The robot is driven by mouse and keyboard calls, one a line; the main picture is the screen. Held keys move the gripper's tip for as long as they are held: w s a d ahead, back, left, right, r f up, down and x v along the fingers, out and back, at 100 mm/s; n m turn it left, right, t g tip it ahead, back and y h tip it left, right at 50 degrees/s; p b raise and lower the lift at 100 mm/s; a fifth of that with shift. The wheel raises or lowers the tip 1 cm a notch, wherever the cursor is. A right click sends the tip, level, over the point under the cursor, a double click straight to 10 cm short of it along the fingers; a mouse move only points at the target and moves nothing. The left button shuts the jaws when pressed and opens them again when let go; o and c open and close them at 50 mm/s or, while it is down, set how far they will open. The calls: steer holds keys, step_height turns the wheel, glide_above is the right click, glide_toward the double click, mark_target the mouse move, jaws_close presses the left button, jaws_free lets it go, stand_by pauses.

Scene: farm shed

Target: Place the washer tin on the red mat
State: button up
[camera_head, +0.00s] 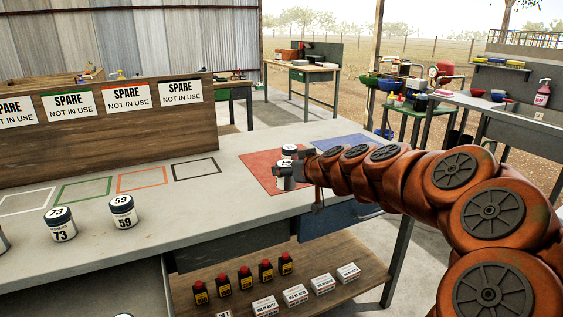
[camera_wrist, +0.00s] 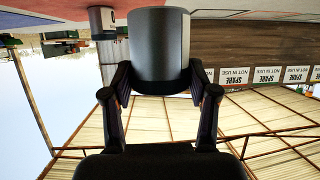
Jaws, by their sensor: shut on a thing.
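The held tin's label is too small and covered to read.
Tins marked 73 (camera_head: 61,226) and 59 (camera_head: 123,212) stand on the bench at left. A blue mat (camera_head: 343,143) lies right of the red one. Outlined squares (camera_head: 195,169) are empty. A wooden board with SPARE signs (camera_head: 115,120) stands behind. A lower shelf (camera_head: 235,299) holds bottles and boxes.

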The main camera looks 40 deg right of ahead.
steer(key=w+d, duration=0.3)
steer(key=w+d+f, duration=0.1)
steer(key=w+d, duration=0.2)
steer(key=w, duration=0.1)
steer(key=w+d, duration=0.3)
steer(key=w, duration=0.1)
steer(key=shift+f+p, duration=0.2)
steer(key=shift+p, duration=0.2)
steer(key=shift+f, duration=1.7)
steer(key=shift+f+b, duration=0.2)
steer(key=shift+b, duration=0.25)
steer(key=o, duration=1.2)
steer(key=shift+o, duration=0.2)
steer(key=shift+r, duration=0.1)
steer(key=shift+r+p, duration=0.2)
steer(key=shift+p, duration=0.15)
steer(key=shift+s, duration=0.25)
steer(key=v, duration=1.1)
